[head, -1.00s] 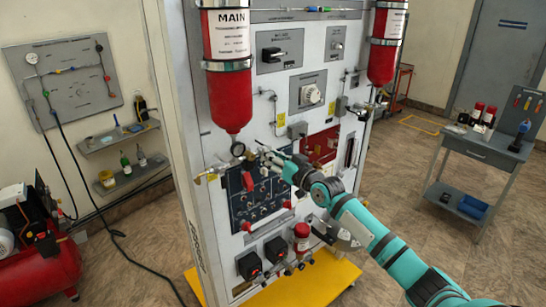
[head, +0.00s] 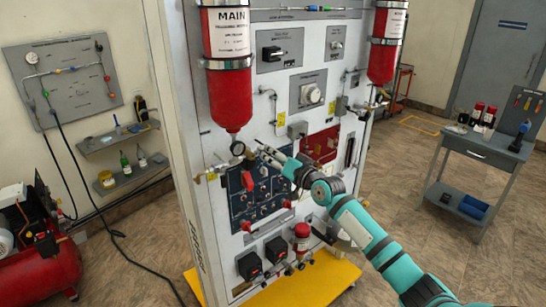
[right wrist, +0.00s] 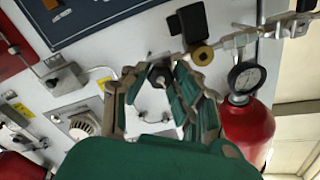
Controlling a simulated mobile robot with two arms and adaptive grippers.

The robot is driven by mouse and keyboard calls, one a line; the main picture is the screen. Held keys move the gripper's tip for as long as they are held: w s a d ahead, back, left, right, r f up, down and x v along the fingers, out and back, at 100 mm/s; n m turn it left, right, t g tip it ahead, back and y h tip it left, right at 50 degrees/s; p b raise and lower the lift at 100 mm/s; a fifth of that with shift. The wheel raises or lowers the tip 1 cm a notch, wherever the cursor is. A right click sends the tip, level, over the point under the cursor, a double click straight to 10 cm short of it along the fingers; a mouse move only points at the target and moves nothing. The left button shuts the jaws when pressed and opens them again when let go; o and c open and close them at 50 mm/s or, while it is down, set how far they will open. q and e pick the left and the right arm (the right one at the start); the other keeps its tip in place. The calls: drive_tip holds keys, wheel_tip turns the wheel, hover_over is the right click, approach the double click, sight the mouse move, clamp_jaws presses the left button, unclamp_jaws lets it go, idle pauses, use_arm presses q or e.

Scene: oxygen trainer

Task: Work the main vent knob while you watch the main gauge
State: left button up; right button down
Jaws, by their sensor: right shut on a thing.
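The red MAIN cylinder (head: 230,98) hangs on the tall white panel, and its lower end shows in the right wrist view (right wrist: 250,125). The round main gauge (head: 238,149) sits just below it; it also shows in the right wrist view (right wrist: 247,77). Its reading is too small to tell. My right gripper (head: 262,146) is at the panel just right of the gauge. In the right wrist view its fingers (right wrist: 160,88) are shut around a small dark knob (right wrist: 159,74), seemingly the main vent knob, partly hidden. My left gripper is not in view.
A blue control board (head: 256,198) with switches lies below the gauge. A second red cylinder (head: 386,48) hangs at the panel's right. A grey cart (head: 480,150) stands at the right. A red compressor (head: 45,262) is at the lower left.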

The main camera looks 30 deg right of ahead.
drive_tip(key=shift+m, duration=0.8)
drive_tip(key=c, duration=1.1)
unclamp_jaws()
drive_tip(key=shift+s, duration=0.1)
drive_tip(key=s, duration=0.8)
drive_tip(key=s+d, duration=0.1)
drive_tip(key=s, duration=0.2)
drive_tip(key=shift+s, duration=0.4)
